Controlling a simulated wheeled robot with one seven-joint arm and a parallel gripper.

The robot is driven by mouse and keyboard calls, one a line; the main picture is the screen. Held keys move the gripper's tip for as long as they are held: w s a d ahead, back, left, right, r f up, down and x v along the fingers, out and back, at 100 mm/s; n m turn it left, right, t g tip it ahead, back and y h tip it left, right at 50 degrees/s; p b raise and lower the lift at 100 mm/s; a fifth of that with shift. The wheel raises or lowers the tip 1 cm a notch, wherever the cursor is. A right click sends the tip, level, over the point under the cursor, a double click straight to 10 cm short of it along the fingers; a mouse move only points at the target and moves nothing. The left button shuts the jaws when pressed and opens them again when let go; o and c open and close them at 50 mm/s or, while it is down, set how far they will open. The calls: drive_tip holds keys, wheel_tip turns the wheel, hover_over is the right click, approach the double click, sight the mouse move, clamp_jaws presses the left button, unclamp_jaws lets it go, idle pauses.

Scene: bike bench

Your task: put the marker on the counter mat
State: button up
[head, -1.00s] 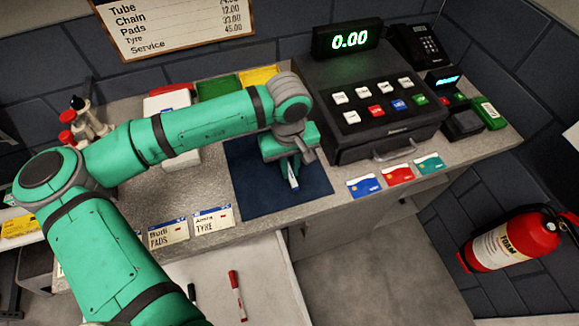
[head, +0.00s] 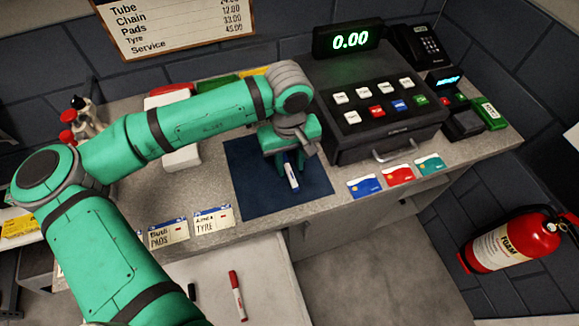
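A white marker with a blue end (head: 292,175) is on the dark blue counter mat (head: 255,195), toward the mat's right side. My gripper (head: 290,168) is just above and behind the marker. Its fingers look spread apart, one to each side of the marker's blue end. The upper end of the marker is partly hidden by the gripper. Whether a finger still touches it is too small to tell.
The cash register (head: 385,120) stands close to the right of the mat. Three cards (head: 398,174) lie along the counter front. Two labelled tags (head: 190,227) lie left of the mat. A red marker (head: 237,295) lies on a lower white surface. A fire extinguisher (head: 515,240) hangs at right.

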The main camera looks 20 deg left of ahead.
sight(290, 173)
wheel_tip(290, 173, up, 10)
drive_tip(key=shift+f, duration=0.2)
drive_tip(key=shift+s, duration=0.1)
idle(0.5)
